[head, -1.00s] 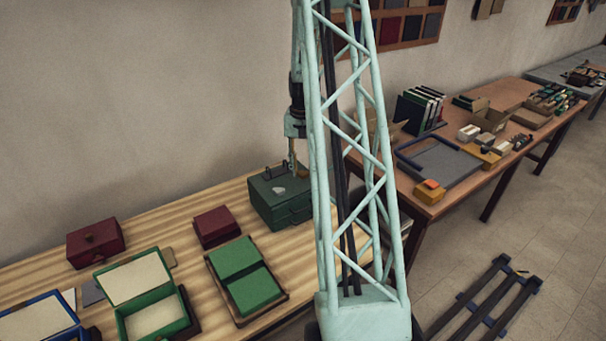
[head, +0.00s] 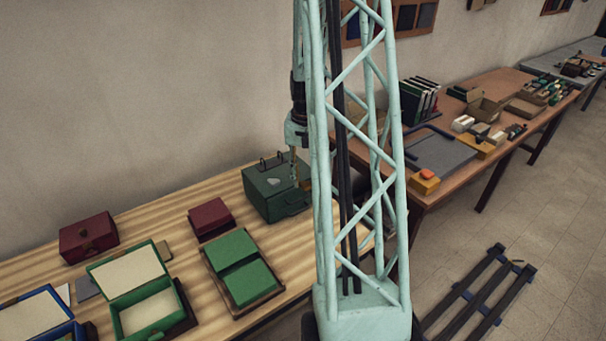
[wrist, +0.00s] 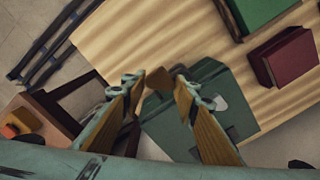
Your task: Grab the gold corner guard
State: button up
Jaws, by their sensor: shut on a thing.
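My gripper (wrist: 158,80) is at the centre of the wrist view, with its two wooden-looking fingers closing on a small brownish-gold piece, which I take for the gold corner guard (wrist: 159,83). The piece sits between the fingertips. Behind it in the wrist view is a dark green box (wrist: 165,130) with a pale plate on it. In the head view my gripper (head: 295,181) is at the right part of the green box (head: 262,203), and the guard is too small to make out there. I cannot tell whether the guard touches the box.
The striped wooden table (head: 180,215) also holds a dark red box (head: 88,238), a smaller red box (head: 211,217), a tray with green panels (head: 240,268) and an open green box (head: 150,312). Bare tabletop lies between them. A second table (head: 440,185) stands at the right.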

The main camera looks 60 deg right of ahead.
jog(key=shift+s+a+r, duration=0.1)
jog(key=shift+s+a, duration=0.8)
jog(key=shift+w, duration=0.1)
